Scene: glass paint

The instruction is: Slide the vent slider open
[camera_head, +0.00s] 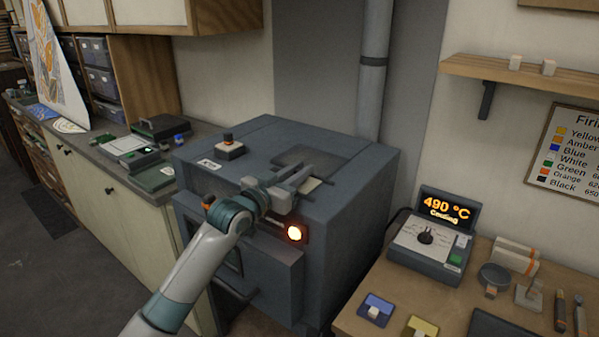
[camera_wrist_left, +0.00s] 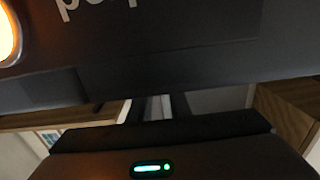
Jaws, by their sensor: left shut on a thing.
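The grey-blue kiln (camera_head: 365,180) stands in the middle of the head view. On its top is a dark vent plate area (camera_head: 312,157), with a small pale piece (camera_head: 310,185) just beside my fingers. My left gripper (camera_head: 299,178) reaches over the kiln's front top edge and is shut on the vent slider, whose gripped part is mostly hidden by the fingers. The left wrist view shows the dark kiln face (camera_wrist_left: 180,50) close up, with part of some lettering; the grip itself is unclear there. My right gripper is not in view.
An orange lamp (camera_head: 294,233) glows on the kiln front. A knobbed block (camera_head: 230,151) sits on the kiln top. The controller (camera_head: 433,242) reads 490 °C on the right bench, among tools. A flue pipe (camera_head: 374,70) rises behind. A counter (camera_head: 95,150) stands left.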

